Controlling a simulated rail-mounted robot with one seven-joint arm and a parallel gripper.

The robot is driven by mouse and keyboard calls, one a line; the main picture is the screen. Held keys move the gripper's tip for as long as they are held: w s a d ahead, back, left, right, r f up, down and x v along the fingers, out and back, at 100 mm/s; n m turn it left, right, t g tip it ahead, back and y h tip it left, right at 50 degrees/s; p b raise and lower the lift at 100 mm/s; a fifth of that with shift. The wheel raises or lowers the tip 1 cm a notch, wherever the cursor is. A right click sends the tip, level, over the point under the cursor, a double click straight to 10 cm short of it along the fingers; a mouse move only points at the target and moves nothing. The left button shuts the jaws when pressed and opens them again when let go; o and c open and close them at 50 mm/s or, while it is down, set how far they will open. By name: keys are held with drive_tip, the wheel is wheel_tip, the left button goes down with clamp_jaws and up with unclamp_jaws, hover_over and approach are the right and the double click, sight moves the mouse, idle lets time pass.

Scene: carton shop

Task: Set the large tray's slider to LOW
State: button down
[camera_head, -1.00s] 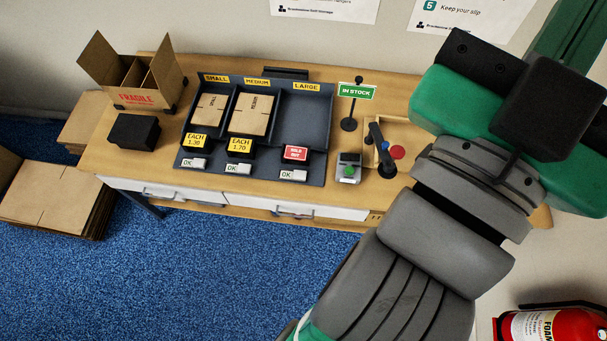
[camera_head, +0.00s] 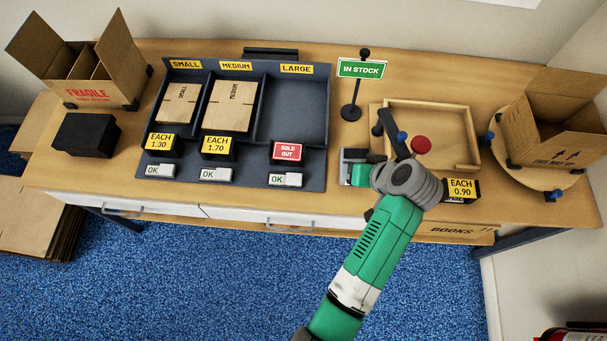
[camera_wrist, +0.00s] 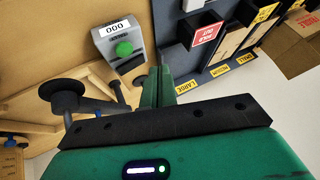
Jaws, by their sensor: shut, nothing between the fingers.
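The large tray (camera_head: 297,116) is the empty right-hand bay of the dark grey rack, under a yellow LARGE label. A red SOLD OUT sign (camera_head: 287,151) stands at its front. Its slider (camera_head: 286,179) lies in front of the sign, with OK showing at the left and a pale cap at the right. The SOLD OUT sign also shows in the wrist view (camera_wrist: 206,34). My gripper (camera_wrist: 158,86) is shut and empty, its green fingers beside the grey counter device.
The counter device (camera_wrist: 122,48) with a green button is close to my fingers. A black-armed fixture with a red disc (camera_head: 421,145) stands by a shallow wooden tray (camera_head: 474,143). An IN STOCK sign (camera_head: 361,69) stands behind. The small and medium sliders (camera_head: 215,175) also show OK.

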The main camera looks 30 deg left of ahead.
sight(294, 179)
drive_tip(key=shift+g+y, duration=0.4)
drive_tip(key=shift+g, duration=0.5)
drive_tip(key=f, duration=0.1)
drive_tip(key=s+a+f, duration=0.1)
drive_tip(key=f, duration=0.1)
drive_tip(key=s+f, duration=0.1)
drive_tip(key=f, duration=0.1)
drive_tip(key=shift+a+f+b, duration=0.1)
drive_tip(key=shift+a+b, duration=0.1)
drive_tip(key=shift+b, duration=0.1)
drive_tip(key=b+x, duration=0.2)
drive_tip(key=x, duration=0.8)
drive_tip(key=shift+w+a+f, duration=0.1)
drive_tip(key=shift+f, duration=0.2)
drive_tip(key=shift+s+a+r, duration=0.15)
drive_tip(key=shift+s+a, duration=0.15)
drive_tip(key=shift+a, duration=0.3)
drive_tip(key=shift+s+a+r, duration=0.15)
drive_tip(key=shift+s+a, duration=0.15)
drive_tip(key=shift+a, duration=0.3)
drive_tip(key=shift+s+a, duration=0.2)
drive_tip(key=shift+a, duration=0.35)
drive_tip(key=shift+p, duration=0.35)
